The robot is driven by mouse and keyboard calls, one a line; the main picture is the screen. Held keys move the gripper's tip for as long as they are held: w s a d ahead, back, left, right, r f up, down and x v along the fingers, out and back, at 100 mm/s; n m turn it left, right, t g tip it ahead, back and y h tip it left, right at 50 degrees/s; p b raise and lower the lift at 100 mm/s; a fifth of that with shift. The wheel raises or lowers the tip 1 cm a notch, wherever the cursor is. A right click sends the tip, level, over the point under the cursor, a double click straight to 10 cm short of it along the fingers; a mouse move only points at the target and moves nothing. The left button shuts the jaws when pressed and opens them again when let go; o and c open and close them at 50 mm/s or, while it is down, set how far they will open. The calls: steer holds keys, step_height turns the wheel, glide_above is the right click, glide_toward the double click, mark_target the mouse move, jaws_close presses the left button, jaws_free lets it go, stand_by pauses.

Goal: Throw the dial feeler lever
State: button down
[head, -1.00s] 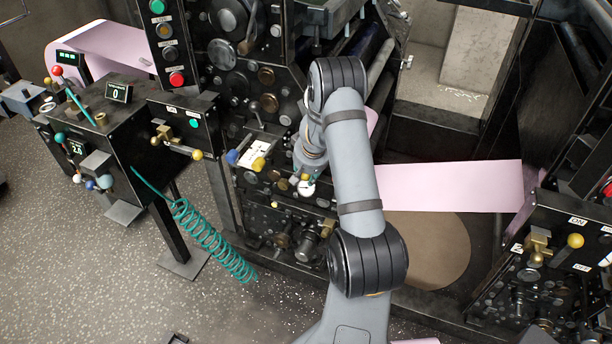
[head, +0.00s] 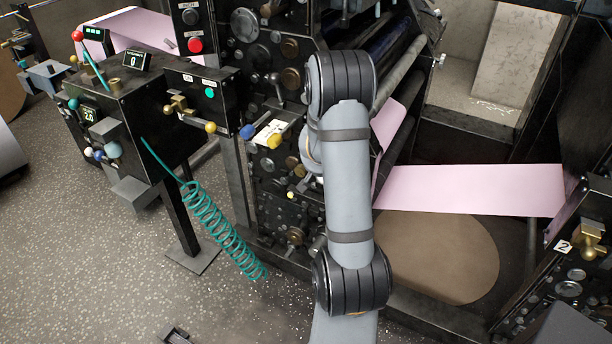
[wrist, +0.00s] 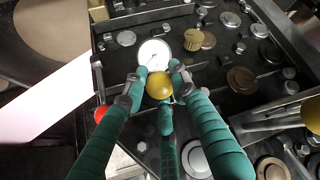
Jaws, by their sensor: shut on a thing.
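In the wrist view, a small round white dial (wrist: 153,55) sits on a dark machine panel. A lever with a yellow ball knob (wrist: 159,86) stands just in front of it; I take this for the dial feeler lever. The green fingers of my gripper (wrist: 158,78) are closed around the knob, two from the sides and one below it. The lever's shaft is mostly hidden behind the knob and fingers. In the head view, my arm hides the gripper, the dial and this knob.
A pink web (head: 470,190) runs right of my arm, above a large brown roll (head: 440,255). Left are a console with a brass lever (head: 178,105), a white plate with blue and yellow knobs (head: 268,132), and a teal coiled hose (head: 220,230). A red knob (wrist: 101,113) is near my fingers.

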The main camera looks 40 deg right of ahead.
steer(key=shift+s+a+f, duration=0.15)
steer(key=shift+f, duration=0.1)
steer(key=c, duration=1.8)
jaws_free()
steer(key=o, duration=0.4)
steer(key=shift+r, duration=0.1)
steer(key=shift+r, duration=0.15)
steer(key=v, duration=1.1)
steer(key=shift+a+r, duration=0.2)
steer(key=shift+r, duration=0.05)
steer(key=shift+s, duration=0.15)
